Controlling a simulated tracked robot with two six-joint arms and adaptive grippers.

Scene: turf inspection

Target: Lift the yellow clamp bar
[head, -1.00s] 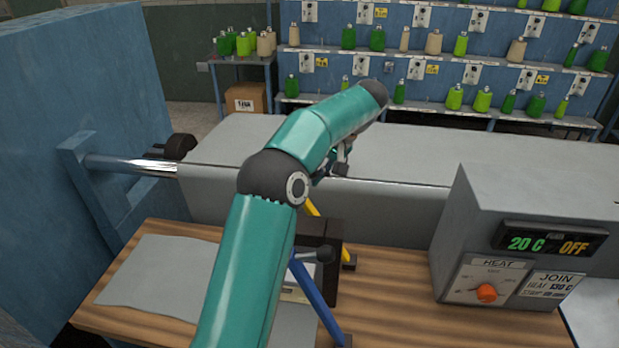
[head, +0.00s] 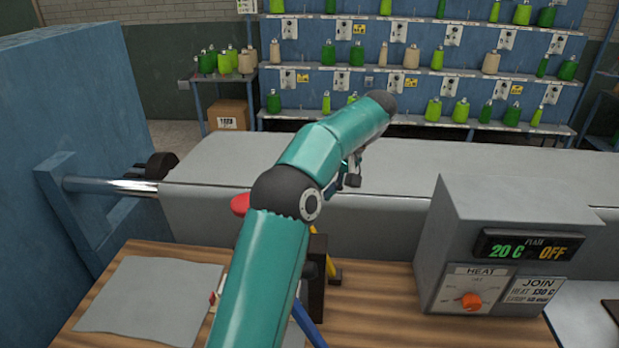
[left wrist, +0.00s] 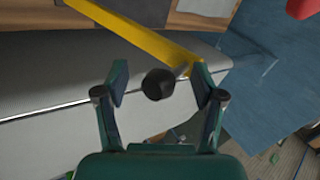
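The yellow clamp bar (head: 331,266) is mostly hidden behind my left arm in the head view. In the left wrist view the yellow bar (left wrist: 150,38) runs slantwise across the top, its lower end beside the right fingertip. My left gripper (left wrist: 158,80) is open there, with a finger on each side of a black knob (left wrist: 158,84) on a thin metal pin near the bar's end. I cannot tell whether a finger touches the bar. In the head view my left gripper (head: 350,172) shows partly beneath the arm's end. My right gripper is not in view.
A wooden bench (head: 375,310) carries a grey sheet (head: 150,300), a dark block (head: 317,278), and a control box (head: 500,240). A red part (head: 240,204) and blue bar (head: 310,330) show beside my arm. A long grey machine bed (head: 420,165) lies behind.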

